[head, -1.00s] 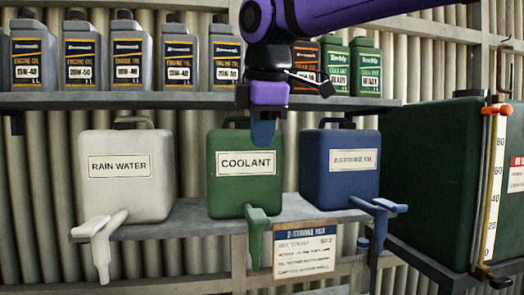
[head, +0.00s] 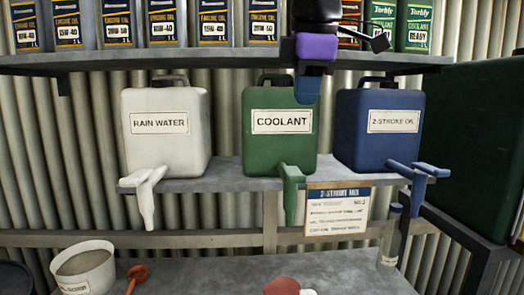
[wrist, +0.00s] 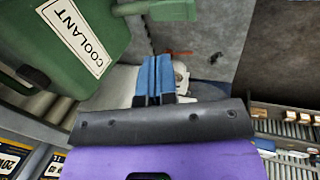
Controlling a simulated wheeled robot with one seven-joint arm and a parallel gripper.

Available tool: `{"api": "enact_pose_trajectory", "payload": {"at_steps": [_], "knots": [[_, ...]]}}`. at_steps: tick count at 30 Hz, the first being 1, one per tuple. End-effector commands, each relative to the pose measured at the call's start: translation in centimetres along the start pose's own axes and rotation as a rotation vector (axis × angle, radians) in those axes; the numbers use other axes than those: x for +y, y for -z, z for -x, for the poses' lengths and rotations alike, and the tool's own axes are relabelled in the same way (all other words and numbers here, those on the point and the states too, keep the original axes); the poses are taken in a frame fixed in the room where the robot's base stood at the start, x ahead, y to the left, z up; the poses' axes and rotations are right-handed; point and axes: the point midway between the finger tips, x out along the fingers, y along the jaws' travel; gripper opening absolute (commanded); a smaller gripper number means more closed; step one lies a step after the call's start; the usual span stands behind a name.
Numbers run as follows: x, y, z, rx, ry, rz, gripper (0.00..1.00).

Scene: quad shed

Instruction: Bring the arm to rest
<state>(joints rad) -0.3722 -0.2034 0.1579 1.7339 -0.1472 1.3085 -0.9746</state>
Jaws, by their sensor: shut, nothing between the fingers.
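My gripper (head: 308,88) hangs at the upper middle of the head view, in front of the shelf of jugs. Its blue fingers overlap the right edge of the green coolant jug (head: 281,147). In the wrist view the two blue fingers of my gripper (wrist: 153,80) lie side by side, closed and empty. The coolant jug also shows at the upper left of the wrist view (wrist: 112,22), close to my gripper. I cannot tell whether they touch.
A white rain water jug (head: 185,145) and a blue 2-stroke oil jug (head: 375,150) flank the coolant jug. Oil bottles (head: 160,25) line the upper shelf. A bench (head: 220,270) below holds a white tub (head: 84,272), a red scoop (head: 137,274) and a clear cylinder (head: 391,237).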

Motion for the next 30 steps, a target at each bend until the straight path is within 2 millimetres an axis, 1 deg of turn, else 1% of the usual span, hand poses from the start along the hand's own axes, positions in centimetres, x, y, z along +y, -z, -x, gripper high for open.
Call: {"api": "enact_pose_trajectory", "payload": {"at_steps": [2, 5, 6, 8, 9, 11, 12, 14, 15, 18, 22, 25, 30], "knots": [[-1.0, -1.9, -0.4, -0.002, -0.006, -0.092, 0.00], [-3.0, -5.4, -1.5, -0.002, -0.019, -0.280, 0.00], [-4.0, -6.9, -2.1, 0.000, -0.023, -0.368, 0.00], [-5.7, -9.1, -3.1, 0.004, -0.032, -0.507, 0.00], [-7.0, -10.5, -3.8, 0.007, -0.037, -0.599, 0.00], [-8.8, -12.4, -4.8, 0.016, -0.045, -0.737, 0.00], [-10.2, -13.7, -5.6, 0.021, -0.050, -0.830, 0.00], [-12.2, -15.4, -6.8, 0.031, -0.059, -0.965, 0.00], [-13.5, -16.4, -7.5, 0.039, -0.063, -1.052, 0.00], [-16.6, -18.3, -9.4, 0.057, -0.073, -1.246, 0.00], [-19.4, -19.8, -11.2, 0.079, -0.081, -1.425, 0.00], [-20.5, -20.3, -12.0, 0.088, -0.084, -1.498, 0.00], [-20.9, -20.4, -12.3, 0.093, -0.085, -1.529, 0.00]]}}
